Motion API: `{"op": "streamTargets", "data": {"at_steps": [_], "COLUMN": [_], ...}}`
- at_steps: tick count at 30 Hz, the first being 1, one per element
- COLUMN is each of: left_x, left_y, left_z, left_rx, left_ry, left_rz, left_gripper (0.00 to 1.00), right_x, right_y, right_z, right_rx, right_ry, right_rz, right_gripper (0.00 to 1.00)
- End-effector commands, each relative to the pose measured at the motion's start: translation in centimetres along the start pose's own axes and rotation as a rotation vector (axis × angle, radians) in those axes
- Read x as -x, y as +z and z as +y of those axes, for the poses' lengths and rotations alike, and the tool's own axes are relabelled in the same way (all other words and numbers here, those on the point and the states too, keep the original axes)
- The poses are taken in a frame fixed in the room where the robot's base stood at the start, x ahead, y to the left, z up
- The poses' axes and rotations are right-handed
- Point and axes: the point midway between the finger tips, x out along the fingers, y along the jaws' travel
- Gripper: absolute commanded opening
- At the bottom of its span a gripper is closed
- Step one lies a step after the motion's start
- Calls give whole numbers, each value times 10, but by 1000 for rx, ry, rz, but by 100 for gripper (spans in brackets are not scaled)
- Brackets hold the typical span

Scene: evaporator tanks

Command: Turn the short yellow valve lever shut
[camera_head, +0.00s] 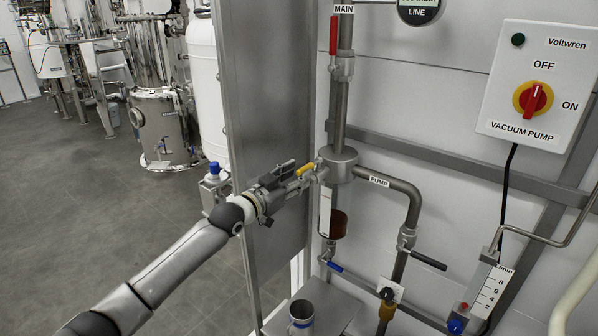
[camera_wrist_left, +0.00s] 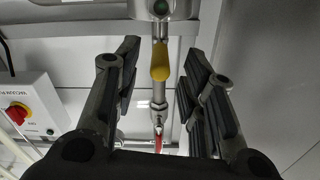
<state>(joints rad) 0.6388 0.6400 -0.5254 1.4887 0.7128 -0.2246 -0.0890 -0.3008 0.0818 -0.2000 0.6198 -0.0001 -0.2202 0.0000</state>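The short yellow valve lever (camera_head: 306,169) sits on a small valve at the left side of a round steel pipe body (camera_head: 340,163). It also shows in the left wrist view (camera_wrist_left: 161,62), between the two dark fingers and apart from both. My left gripper (camera_head: 297,176) reaches in from the left and is right at the lever. In the left wrist view the left gripper (camera_wrist_left: 161,92) is open, with a wide gap between its fingers. In the head view the gripper partly hides the valve around the lever. My right gripper is in neither view.
A red lever (camera_head: 333,35) is above on the MAIN pipe, a blue lever (camera_head: 335,266) below, and a black-handled lever (camera_head: 429,260) at lower right. A steel panel (camera_head: 262,100) stands close behind my left arm. The vacuum pump box (camera_head: 540,85) is at upper right.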

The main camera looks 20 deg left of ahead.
Motion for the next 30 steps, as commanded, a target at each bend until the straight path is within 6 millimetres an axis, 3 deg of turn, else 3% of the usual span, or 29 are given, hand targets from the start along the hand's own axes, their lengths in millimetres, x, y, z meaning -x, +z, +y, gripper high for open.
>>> {"op": "streamTargets", "data": {"at_steps": [6, 17, 26, 30], "left_x": [-15, -18, -18, -18], "left_y": [0, 0, 0, 1], "left_z": [0, 0, 0, 0], "left_rx": [-1, -1, -2, -2], "left_ry": [-1, -1, -1, -1], "left_rz": [0, 0, -1, -1], "left_gripper": [38, 38, 1, 0], "right_x": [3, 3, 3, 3], "right_y": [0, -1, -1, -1], "right_z": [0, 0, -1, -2], "right_rx": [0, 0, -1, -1], "right_ry": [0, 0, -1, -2], "right_rz": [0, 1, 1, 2], "right_gripper": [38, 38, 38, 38]}}
